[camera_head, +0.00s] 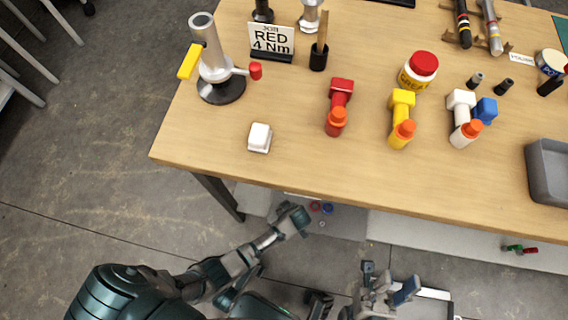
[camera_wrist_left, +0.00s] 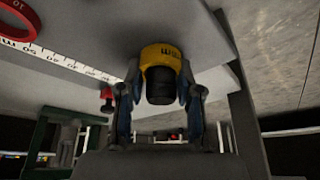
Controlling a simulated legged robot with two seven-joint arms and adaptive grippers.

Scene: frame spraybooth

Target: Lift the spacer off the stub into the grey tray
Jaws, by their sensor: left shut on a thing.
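My left gripper (camera_head: 291,219) is below the table's front edge by a lower surface. In the left wrist view, its two fingers stand on either side of a yellow lettered ring (camera_wrist_left: 161,52) around a black cylinder (camera_wrist_left: 161,86). The gripper is shut on this yellow-and-black piece; the ring looks like the spacer, but I cannot tell for sure. The fingers hide it in the head view. My right gripper (camera_head: 386,282) is open and empty at the bottom of the head view, away from the table. The grey tray (camera_head: 553,193) sits at the table's right edge.
Red, yellow and white tools (camera_head: 402,105) and a red-lidded jar (camera_head: 418,72) stand on the table. A grey stand (camera_head: 215,68) and white block (camera_head: 259,138) are at left. Below lie a red ring (camera_head: 315,205) and blue ring (camera_head: 327,208). The table's front middle is clear.

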